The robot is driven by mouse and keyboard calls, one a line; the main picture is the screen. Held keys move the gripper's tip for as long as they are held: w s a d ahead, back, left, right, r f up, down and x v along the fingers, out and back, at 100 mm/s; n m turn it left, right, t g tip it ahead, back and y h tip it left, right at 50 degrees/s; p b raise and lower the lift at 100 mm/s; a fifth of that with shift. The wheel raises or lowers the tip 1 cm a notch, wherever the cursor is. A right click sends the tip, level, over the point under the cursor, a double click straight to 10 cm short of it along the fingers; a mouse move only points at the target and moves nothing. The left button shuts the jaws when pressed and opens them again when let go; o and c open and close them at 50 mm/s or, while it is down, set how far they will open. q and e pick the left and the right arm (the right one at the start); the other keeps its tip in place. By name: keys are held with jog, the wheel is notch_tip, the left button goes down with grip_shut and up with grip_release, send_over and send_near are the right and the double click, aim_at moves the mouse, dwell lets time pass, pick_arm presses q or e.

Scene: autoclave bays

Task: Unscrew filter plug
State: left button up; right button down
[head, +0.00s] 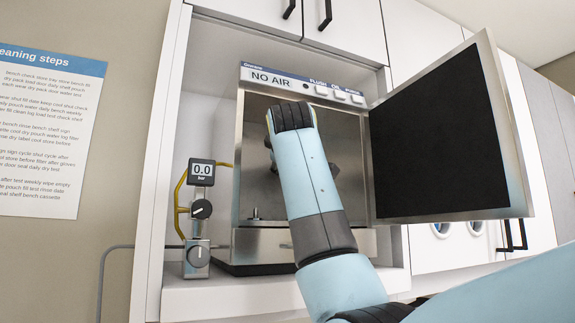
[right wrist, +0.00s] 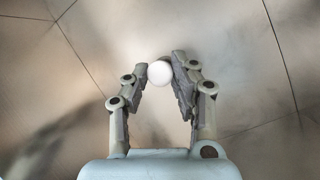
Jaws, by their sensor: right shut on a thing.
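The autoclave (head: 300,245) stands in a white cabinet bay with its door (head: 440,140) swung open to the right. My right arm reaches into its steel chamber. My left gripper is not in view.
A gauge (head: 202,172) reading 0.0 bar, with knobs and a yellow pipe, stands left of the autoclave. A panel above the chamber reads NO AIR beside several buttons. The open door bounds the right side. A cleaning steps poster (head: 50,130) hangs at left.

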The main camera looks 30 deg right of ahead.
jog(key=n+t, duration=0.1)
jog(key=n, duration=0.2)
jog(key=shift+h, duration=0.3)
jog(key=n, duration=0.2)
jog(key=n+t, duration=0.1)
jog(key=n, duration=0.1)
jog(key=shift+f+t+p, duration=0.15)
jog(key=shift+t+p, duration=0.15)
jog(key=shift+p, duration=0.05)
jog(key=c, duration=1.3)
grip_release()
jog(key=shift+w, duration=0.1)
